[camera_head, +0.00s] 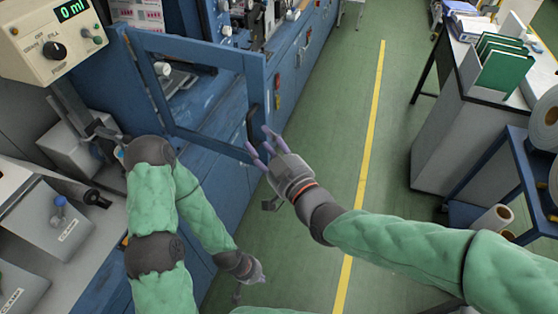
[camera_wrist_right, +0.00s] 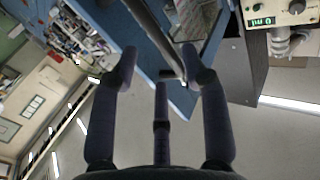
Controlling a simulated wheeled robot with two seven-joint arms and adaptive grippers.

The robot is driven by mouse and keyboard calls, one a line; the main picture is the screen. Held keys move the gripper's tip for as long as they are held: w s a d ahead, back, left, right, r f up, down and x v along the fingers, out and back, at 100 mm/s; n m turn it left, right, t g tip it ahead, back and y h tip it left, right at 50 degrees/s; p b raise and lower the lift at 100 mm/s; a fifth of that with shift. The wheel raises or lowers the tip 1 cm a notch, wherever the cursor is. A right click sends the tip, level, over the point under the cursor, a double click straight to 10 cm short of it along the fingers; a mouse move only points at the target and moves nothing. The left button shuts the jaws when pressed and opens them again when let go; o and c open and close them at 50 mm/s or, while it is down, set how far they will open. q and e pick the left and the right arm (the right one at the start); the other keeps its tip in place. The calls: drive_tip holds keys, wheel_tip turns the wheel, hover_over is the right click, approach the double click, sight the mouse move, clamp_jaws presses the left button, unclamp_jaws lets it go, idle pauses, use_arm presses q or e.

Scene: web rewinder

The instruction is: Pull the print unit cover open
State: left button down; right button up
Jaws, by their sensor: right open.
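The print unit cover (camera_head: 195,133) is a blue frame around a clear pane, on the blue machine at the upper left. It appears to stand out at an angle from the machine; how far is hard to judge. A dark upright handle (camera_head: 251,124) is on its right side. My right gripper (camera_head: 262,146) is open, its fingers just below and beside the handle. In the right wrist view the open fingers (camera_wrist_right: 160,70) have the cover's blue edge (camera_wrist_right: 181,108) beyond them; contact cannot be told. My left gripper (camera_head: 252,275) is low, away from the cover; its jaw state is unclear.
A beige control box (camera_head: 50,40) with a green display is at the upper left. Grey bins (camera_head: 45,225) stand at the left. A grey cabinet (camera_head: 450,125) and a blue cart (camera_head: 535,170) with rolls are at the right. The green aisle floor (camera_head: 325,130) between is clear.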

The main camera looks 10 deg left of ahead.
drive_tip(key=v, duration=0.6)
drive_tip(key=shift+s+d, duration=0.25)
drive_tip(key=shift+s, duration=0.05)
drive_tip(key=w+d+f+m+g+h, duration=0.2)
drive_tip(key=d+f, duration=0.1)
drive_tip(key=f, duration=0.6)
drive_tip(key=w+d+f+m+g+h, duration=0.1)
drive_tip(key=d+f+g+h, duration=0.1)
drive_tip(key=f, duration=0.7)
drive_tip(key=w+d+f+m+g+h, duration=0.2)
drive_tip(key=d+f, duration=0.1)
drive_tip(key=f, duration=0.6)
drive_tip(key=s+d+f+m+g, duration=0.2)
drive_tip(key=s+f, duration=0.5)
drive_tip(key=f, duration=0.4)
drive_tip(key=s+d+f+m+g+h, duration=0.1)
drive_tip(key=s+d+f+m+g, duration=0.2)
drive_tip(key=s+f+g, duration=0.2)
wheel_tip(320, 180, down, 7)
drive_tip(key=s, duration=0.3)
drive_tip(key=shift+d+g, duration=0.3)
drive_tip(key=shift+d, duration=0.05)
drive_tip(key=shift+w+f, duration=0.1)
